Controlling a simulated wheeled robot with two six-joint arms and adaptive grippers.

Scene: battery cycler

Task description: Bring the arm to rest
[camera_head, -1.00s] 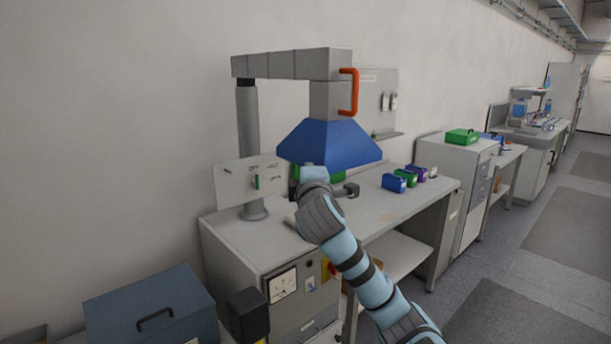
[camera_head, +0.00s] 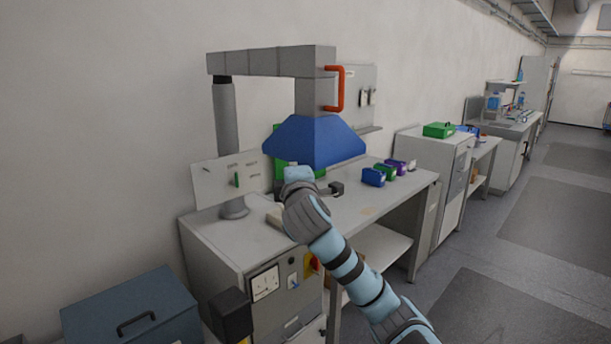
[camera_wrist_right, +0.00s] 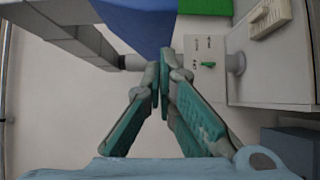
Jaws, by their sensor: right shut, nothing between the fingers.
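My right arm (camera_head: 345,262) reaches up from the lower right in the head view, with its wrist in front of the grey workbench (camera_head: 352,213) and below the blue hood (camera_head: 315,142). In the right wrist view my right gripper (camera_wrist_right: 164,82) is shut, its green-grey fingers together with nothing between them. The fingertips point towards the blue hood and a pale wall panel (camera_wrist_right: 197,50) with a green item on it. The fingers are hard to make out in the head view. My left gripper is not in view.
A grey post and boom (camera_head: 265,63) carry the hood. Blue, green and purple bins (camera_head: 373,177) stand on the bench. A dark blue case (camera_head: 130,305) is at lower left. A green box (camera_head: 438,130) tops a cabinet farther back. The floor at right (camera_head: 510,285) is clear.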

